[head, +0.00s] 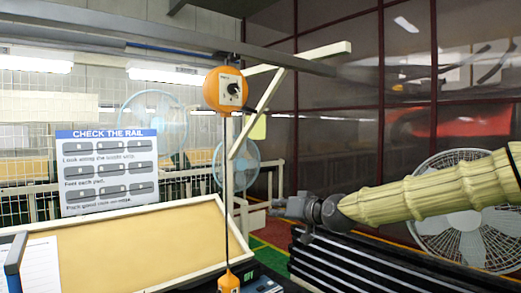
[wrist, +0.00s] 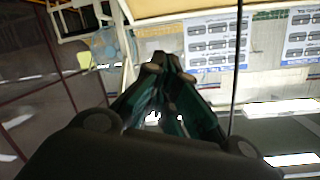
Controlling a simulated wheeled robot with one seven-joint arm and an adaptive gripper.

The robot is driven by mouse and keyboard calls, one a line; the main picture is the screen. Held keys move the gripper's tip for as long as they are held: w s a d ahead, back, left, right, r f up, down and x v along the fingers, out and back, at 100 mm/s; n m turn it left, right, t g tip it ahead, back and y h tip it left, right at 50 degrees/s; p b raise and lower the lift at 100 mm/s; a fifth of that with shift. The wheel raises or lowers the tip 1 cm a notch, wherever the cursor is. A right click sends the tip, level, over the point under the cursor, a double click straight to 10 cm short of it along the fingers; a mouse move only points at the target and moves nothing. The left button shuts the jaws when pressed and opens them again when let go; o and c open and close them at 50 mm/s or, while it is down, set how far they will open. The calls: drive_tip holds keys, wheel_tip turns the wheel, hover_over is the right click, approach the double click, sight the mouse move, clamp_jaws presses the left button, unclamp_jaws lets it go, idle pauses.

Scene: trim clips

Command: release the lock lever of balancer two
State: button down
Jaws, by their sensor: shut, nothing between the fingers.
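An orange balancer (head: 213,92) hangs from the overhead rail in the head view. Its pale front plate carries a black knob or lever (head: 233,87); its lock position and any number are too small to tell. A thin dark cable runs straight down from it to an orange part (head: 229,282) at the bottom edge. The cable (wrist: 236,65) also shows in the wrist view, right of the fingers. My gripper (head: 280,205) is right of the cable and well below the balancer, apart from both. In the wrist view my gripper (wrist: 167,64) is shut and empty. The balancer is not visible there.
A cream slanting brace (head: 262,110) stands beside the balancer under the grey rail (head: 170,38). A tan board (head: 130,250) and a "CHECK THE RAIL" sign (head: 107,168) are at left. Black slatted equipment (head: 350,268) lies below my arm. Open air separates gripper and balancer.

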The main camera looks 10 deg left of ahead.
drive_tip(key=s+d+r+n+t+y, duration=0.1)
drive_tip(key=s+r, duration=0.1)
drive_tip(key=r, duration=1.5)
drive_tip(key=s+d+r+n+t+y, duration=0.1)
drive_tip(key=s+r+y, duration=0.1)
drive_tip(key=r, duration=1.5)
drive_tip(key=shift+s+d+n, duration=0.15)
drive_tip(key=shift+s+n, duration=0.15)
drive_tip(key=shift+s, duration=0.2)
drive_tip(key=shift+p, duration=0.3)
drive_tip(key=r+p, duration=0.1)
drive_tip(key=p, duration=0.4)
hover_over(252, 110)
drive_tip(key=w+d, duration=0.2)
drive_tip(key=d, duration=0.1)
drive_tip(key=f+p, duration=0.1)
drive_tip(key=s+f, duration=0.1)
drive_tip(key=f+p, duration=0.1)
drive_tip(key=shift+s+a+f+p, duration=0.15)
drive_tip(key=shift+a+f+p, duration=0.15)
drive_tip(key=shift+a, duration=0.05)
drive_tip(key=shift+d, duration=0.1)
